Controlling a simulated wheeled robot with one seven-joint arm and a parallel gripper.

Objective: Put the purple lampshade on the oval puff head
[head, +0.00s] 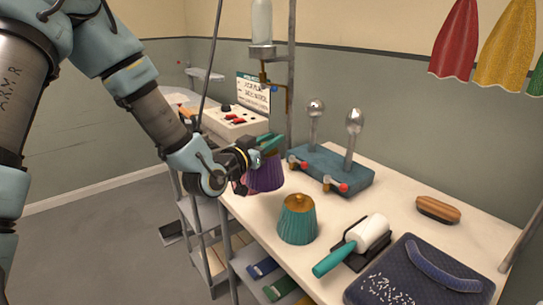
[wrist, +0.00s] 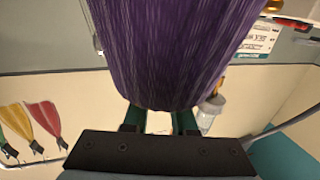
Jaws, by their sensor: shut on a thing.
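My gripper (head: 268,146) is shut on the purple lampshade (head: 265,176), a pleated shade hanging below the fingers over the near left edge of the table. The lampshade (wrist: 170,50) fills the upper middle of the wrist view, with the green fingers (wrist: 160,122) against its lower end. Two shiny metal puff heads stand on stems on a blue base, to the right of my gripper. The right head (head: 354,121) looks longer and more oval; the left head (head: 315,107) looks rounder. Both are bare. The grip point itself is partly hidden.
A teal lampshade with a gold top (head: 298,222) stands on the white table (head: 400,200) in front of the base. Small red-knobbed valves (head: 337,186) stick out from the base. A white roller (head: 366,232), brush (head: 438,209) and dark blue pad (head: 420,275) lie to the right.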

